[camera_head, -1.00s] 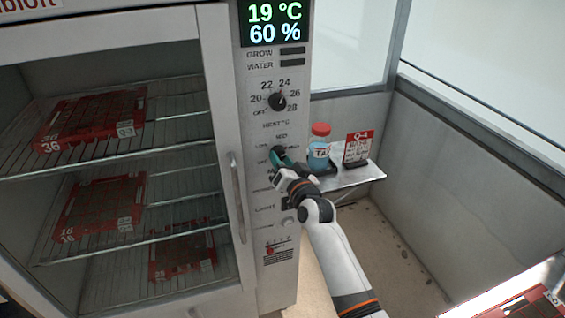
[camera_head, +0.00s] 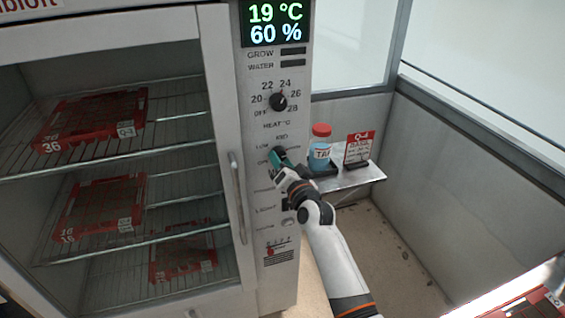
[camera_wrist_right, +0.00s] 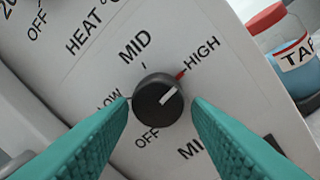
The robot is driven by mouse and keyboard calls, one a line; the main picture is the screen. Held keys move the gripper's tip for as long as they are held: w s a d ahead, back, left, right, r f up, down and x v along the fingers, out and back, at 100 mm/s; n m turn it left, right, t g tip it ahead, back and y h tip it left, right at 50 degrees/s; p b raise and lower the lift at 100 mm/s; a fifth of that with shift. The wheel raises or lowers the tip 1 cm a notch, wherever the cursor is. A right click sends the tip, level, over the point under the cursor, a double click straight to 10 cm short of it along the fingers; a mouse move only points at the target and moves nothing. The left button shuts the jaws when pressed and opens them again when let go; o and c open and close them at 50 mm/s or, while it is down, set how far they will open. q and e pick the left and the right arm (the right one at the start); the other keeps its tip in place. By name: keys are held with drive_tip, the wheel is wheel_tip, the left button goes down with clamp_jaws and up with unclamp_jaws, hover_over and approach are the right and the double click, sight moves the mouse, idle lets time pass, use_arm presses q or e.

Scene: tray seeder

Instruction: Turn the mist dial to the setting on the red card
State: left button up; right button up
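The mist dial (camera_wrist_right: 150,108) is a round black knob on the white panel, with OFF, LOW, MID and HIGH around it. Its white pointer line aims up and right, toward HIGH, where there is a red tick. In the head view the dial (camera_head: 277,152) is partly hidden by my gripper. My right gripper (camera_wrist_right: 160,104) has its teal fingers apart on either side of the dial, with a narrow gap showing at the right finger. It also shows in the head view (camera_head: 281,161). The red card (camera_head: 358,146) stands on the side shelf; its smaller text is too blurred to read. My left gripper is out of view.
The heat dial (camera_head: 278,102) sits above, under the display (camera_head: 274,23). A red-capped bottle (camera_head: 320,148) stands on the small shelf (camera_head: 352,177) right of the panel. The cabinet door handle (camera_head: 237,195) is left of the panel. Red trays (camera_head: 98,115) lie on racks inside.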

drive_tip(key=shift+o, duration=0.9)
drive_tip(key=shift+s, duration=0.15)
drive_tip(key=b+v, duration=0.1)
drive_tip(key=v, duration=1)
drive_tip(key=shift+s+d, duration=0.25)
drive_tip(key=shift+s, duration=0.1)
drive_tip(key=shift+f, duration=0.15)
